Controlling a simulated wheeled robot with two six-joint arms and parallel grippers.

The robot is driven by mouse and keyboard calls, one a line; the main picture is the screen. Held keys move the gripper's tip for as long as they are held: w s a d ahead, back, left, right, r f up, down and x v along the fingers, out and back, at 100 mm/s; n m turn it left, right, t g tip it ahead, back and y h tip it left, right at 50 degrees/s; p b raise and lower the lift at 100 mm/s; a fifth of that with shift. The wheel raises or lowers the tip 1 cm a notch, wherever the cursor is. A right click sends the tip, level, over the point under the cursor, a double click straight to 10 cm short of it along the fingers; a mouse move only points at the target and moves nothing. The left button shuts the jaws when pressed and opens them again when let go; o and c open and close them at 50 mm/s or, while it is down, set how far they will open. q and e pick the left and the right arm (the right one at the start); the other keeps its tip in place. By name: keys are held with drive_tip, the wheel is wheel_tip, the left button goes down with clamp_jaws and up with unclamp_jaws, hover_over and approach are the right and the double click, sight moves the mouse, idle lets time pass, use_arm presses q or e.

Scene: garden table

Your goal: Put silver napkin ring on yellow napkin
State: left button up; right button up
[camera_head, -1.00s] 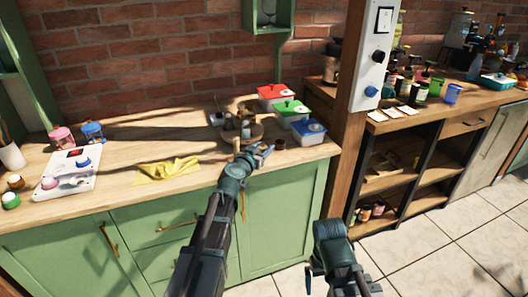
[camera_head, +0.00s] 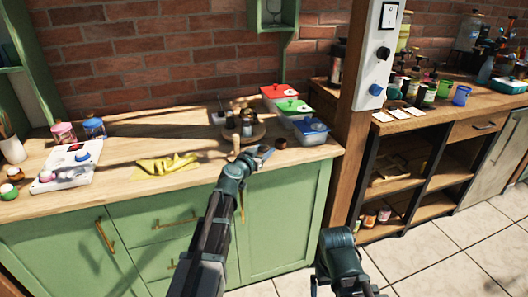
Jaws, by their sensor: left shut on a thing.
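The yellow napkin (camera_head: 168,165) lies crumpled on the wooden counter, left of my left gripper. My left gripper (camera_head: 263,153) is over the counter, in front of the round wooden tray (camera_head: 258,133). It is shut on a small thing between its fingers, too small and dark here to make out. I cannot pick out the silver napkin ring for certain. My right arm (camera_head: 340,254) hangs low in front of the cabinets, and its gripper's fingers do not show clearly.
Small jars stand on the round tray, with a brown cup (camera_head: 281,143) to its right. A white board (camera_head: 68,166) lies at left. The counter between napkin and left gripper looks mostly clear.

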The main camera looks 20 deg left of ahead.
use_arm(q)
drive_tip(key=o, duration=1.3)
drive_tip(key=p+v, duration=0.2)
drive_tip(key=v, duration=1.1)
drive_tip(key=shift+s+a, duration=0.15)
drive_tip(key=shift+s, duration=0.25)
drive_tip(key=shift+o, duration=0.6)
drive_tip(key=shift+s+f, duration=0.1)
